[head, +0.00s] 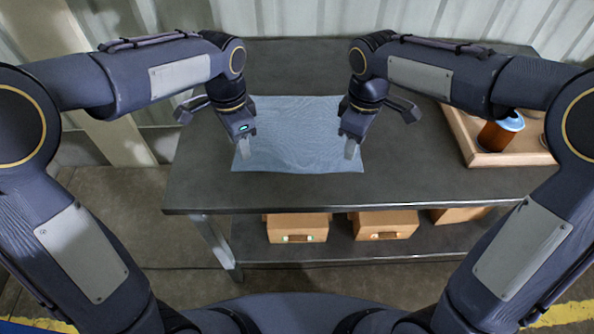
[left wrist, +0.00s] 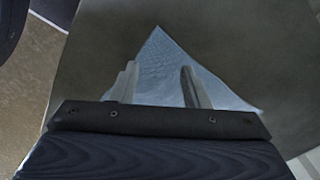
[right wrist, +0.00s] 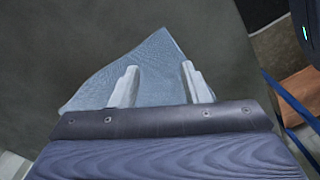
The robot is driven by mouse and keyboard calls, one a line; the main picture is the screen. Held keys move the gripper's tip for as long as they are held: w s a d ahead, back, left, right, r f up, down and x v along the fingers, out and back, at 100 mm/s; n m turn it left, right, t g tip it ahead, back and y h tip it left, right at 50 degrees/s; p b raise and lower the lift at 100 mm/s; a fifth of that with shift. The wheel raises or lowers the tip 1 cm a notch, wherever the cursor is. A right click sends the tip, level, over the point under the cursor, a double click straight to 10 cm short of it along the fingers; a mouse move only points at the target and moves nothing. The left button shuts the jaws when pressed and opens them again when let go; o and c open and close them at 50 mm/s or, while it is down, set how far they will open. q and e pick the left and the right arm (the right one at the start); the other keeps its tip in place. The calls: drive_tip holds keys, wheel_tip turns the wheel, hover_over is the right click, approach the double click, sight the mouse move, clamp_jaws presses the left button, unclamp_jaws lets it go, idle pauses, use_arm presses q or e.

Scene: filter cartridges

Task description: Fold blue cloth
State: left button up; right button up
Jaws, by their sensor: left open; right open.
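The blue cloth (head: 295,130) lies spread flat on the dark table, roughly rectangular with slight ripples. My left gripper (head: 244,148) is over its left part, fingers pointing down. My right gripper (head: 351,150) is over its right part near the right edge. In the left wrist view, the open fingers (left wrist: 158,85) frame a corner part of the cloth (left wrist: 160,60). In the right wrist view, the open fingers (right wrist: 160,85) stand apart over the cloth (right wrist: 150,65). Both grippers are empty. Whether the fingertips touch the cloth I cannot tell.
The dark table (head: 400,185) has clear room around the cloth. A wooden tray (head: 490,158) on the right holds an orange-brown cartridge with a blue top (head: 502,128). Cardboard boxes (head: 296,228) stand on the shelf below. A corrugated wall is behind.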

sight(243, 163)
use_arm(q)
drive_tip(key=shift+f, duration=2.25)
use_arm(e)
drive_tip(key=shift+f, duration=2.3)
use_arm(q)
drive_tip(key=shift+f, duration=0.2)
use_arm(e)
drive_tip(key=shift+f, duration=0.15)
use_arm(q)
clamp_jaws()
use_arm(e)
clamp_jaws()
drive_tip(key=shift+d, duration=0.1)
